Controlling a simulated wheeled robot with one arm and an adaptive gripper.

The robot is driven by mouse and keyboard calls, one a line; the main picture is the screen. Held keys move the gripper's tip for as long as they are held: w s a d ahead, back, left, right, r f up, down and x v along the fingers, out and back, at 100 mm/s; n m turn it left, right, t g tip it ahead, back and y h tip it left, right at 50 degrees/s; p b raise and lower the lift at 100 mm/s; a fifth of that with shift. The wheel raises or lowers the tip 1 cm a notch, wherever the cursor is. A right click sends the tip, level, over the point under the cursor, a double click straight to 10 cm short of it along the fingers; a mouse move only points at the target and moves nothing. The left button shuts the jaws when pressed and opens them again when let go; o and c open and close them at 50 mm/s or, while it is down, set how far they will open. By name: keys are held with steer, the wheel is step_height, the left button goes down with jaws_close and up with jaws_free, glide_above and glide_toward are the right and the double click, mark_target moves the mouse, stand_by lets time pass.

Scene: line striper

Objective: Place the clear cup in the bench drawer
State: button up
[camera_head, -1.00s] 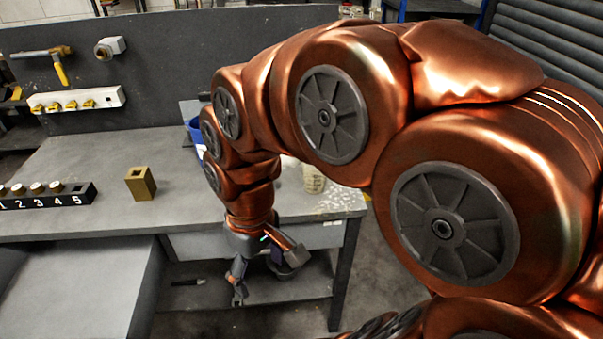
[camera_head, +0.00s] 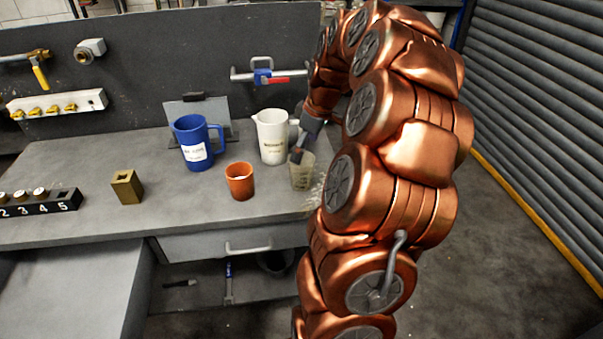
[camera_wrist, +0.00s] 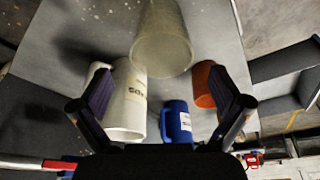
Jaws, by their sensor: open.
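The clear cup (camera_head: 303,172) stands upright on the right end of the bench. In the wrist view the clear cup (camera_wrist: 162,45) lies ahead of my fingers, roughly centred between them.
A white jug (camera_head: 271,140), blue mug (camera_head: 193,148) and orange cup (camera_head: 240,182) stand left of the clear cup. A brass block (camera_head: 126,187) and numbered rack (camera_head: 40,203) are farther left. A back panel (camera_head: 150,75) rises behind.

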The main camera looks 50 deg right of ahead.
mark_target(299, 168)
steer(key=shift+s+p+x, duration=0.2)
steer(key=shift+p+x, duration=1.05)
steer(key=shift+x, duration=2.55)
steer(key=c, duration=1.3)
steer(key=shift+c, duration=0.2)
